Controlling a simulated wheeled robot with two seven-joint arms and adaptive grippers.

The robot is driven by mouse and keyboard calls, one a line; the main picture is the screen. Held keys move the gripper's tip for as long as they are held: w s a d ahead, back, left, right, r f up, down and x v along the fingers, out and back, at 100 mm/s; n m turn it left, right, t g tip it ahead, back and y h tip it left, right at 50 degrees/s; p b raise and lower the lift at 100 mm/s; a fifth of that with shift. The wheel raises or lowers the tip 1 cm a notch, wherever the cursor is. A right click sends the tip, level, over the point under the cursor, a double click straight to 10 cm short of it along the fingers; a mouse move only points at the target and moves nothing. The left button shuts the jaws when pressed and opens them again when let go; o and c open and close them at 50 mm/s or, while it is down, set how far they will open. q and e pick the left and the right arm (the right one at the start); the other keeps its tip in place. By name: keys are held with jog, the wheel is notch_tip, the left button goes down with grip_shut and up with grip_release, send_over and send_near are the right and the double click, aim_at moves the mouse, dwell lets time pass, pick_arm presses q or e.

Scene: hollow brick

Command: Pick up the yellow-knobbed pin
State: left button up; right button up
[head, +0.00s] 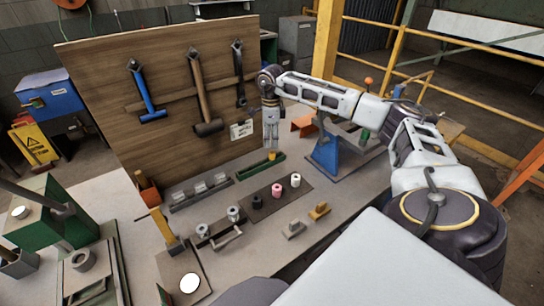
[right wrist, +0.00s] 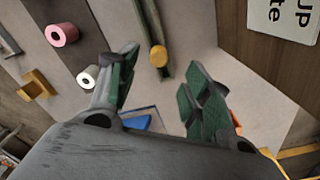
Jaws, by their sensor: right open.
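The yellow-knobbed pin (head: 272,155) stands at a narrow green tray (head: 247,173) on the bench, below the tool board. In the right wrist view its round yellow knob (right wrist: 158,57) shows between the fingertips, at the edge of the green tray (right wrist: 163,22); the shaft is mostly hidden. My right gripper (head: 270,144) points down just above the knob in the head view. Its fingers (right wrist: 161,68) are open and apart, with nothing gripped. I cannot tell how near the knob is to the fingers. My left gripper is not in view.
Black, pink (head: 277,190) and white (head: 295,180) spools stand on a dark mat close by. The wooden tool board (head: 170,80) rises behind my right gripper. A blue stand (head: 325,155) is right of it.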

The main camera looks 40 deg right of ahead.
aim_at(272, 152)
jog(key=shift+f, duration=0.75)
jog(key=shift+s+f, duration=0.1)
jog(key=shift+f, duration=0.4)
notch_tip(272, 152, down, 3)
jog(key=shift+d+r+p, duration=0.1)
jog(key=shift+r+p, duration=0.05)
jog(key=shift+p, duration=0.2)
jog(key=shift+f, duration=0.7)
jog(key=c, duration=1)
grip_shut()
jog(key=shift+r, duration=0.8)
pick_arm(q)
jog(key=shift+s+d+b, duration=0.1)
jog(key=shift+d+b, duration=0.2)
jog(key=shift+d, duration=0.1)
pick_arm(e)
notch_tip(272, 152, up, 8)
jog(key=shift+r, duration=0.25)
